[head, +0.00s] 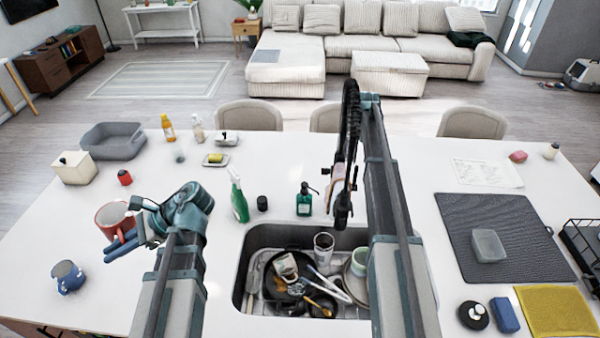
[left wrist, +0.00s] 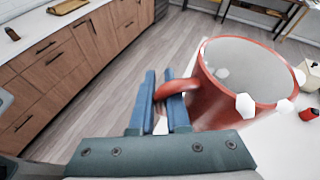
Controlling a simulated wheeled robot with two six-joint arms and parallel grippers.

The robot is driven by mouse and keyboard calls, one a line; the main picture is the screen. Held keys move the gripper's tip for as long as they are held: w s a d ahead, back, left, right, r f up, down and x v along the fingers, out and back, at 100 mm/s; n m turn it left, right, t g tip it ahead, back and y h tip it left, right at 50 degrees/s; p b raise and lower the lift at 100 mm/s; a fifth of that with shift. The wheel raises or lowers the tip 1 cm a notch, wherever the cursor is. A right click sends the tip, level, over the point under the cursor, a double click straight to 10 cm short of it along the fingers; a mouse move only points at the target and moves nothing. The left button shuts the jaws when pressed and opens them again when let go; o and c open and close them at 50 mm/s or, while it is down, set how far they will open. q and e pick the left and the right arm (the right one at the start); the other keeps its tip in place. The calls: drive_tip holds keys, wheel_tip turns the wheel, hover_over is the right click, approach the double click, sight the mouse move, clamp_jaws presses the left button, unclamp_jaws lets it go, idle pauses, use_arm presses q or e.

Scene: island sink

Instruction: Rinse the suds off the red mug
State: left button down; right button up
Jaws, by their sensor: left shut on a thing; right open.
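The red mug (head: 115,219) is at the left of the counter in the head view, well left of the sink (head: 250,272). My left gripper (head: 122,247) is shut on its handle. In the left wrist view, the blue fingers (left wrist: 168,100) pinch the handle of the mug (left wrist: 215,104), and the mug's opening faces up. White suds blobs (left wrist: 245,106) sit on its outer side and rim, and another shows inside. The black spring-hose faucet (head: 343,205) stands over the sink. My right arm rises beside it; I cannot make out its gripper.
The sink holds a dark pan (head: 278,288), a patterned mug (head: 286,266), a tumbler (head: 323,243) and utensils. A green spray bottle (head: 238,197) and a soap dispenser (head: 304,199) stand behind the sink.

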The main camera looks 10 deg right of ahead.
sight(354, 185)
drive_tip(key=shift+s, duration=0.15)
drive_tip(key=shift+f+b, duration=0.7)
drive_tip(key=shift+b, duration=0.1)
wheel_tip(354, 185, down, 11)
drive_tip(key=b, duration=1)
drive_tip(key=shift+r, duration=0.2)
drive_tip(key=shift+r, duration=0.1)
clamp_jaws()
